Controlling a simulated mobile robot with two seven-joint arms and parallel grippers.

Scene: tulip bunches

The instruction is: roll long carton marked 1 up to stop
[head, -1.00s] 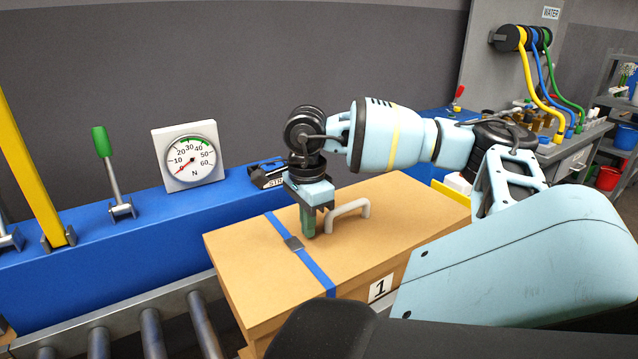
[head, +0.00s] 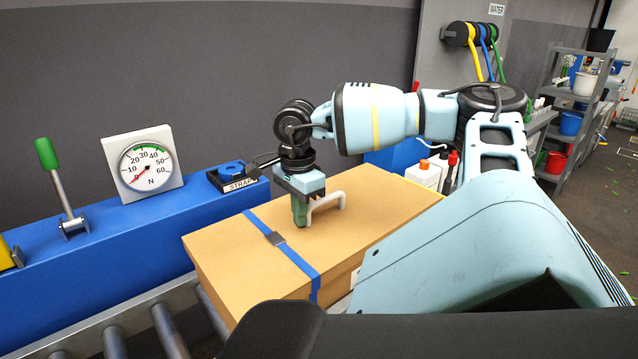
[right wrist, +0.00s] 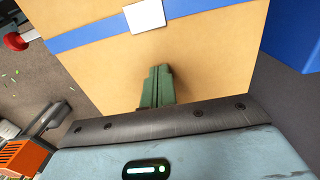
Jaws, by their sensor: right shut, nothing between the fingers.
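The right wrist view shows the shut fingers (right wrist: 156,86) over the carton top, with the strap beyond. The marked face is mostly hidden by my right arm. My left gripper is out of view.
A blue bench (head: 110,235) runs behind the rollers. On it stand a force dial (head: 143,165) with its needle low, a green-handled lever (head: 60,185) and a STRAP box (head: 236,178). Bottles (head: 432,172) stand beyond the carton's far end, and shelves at right.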

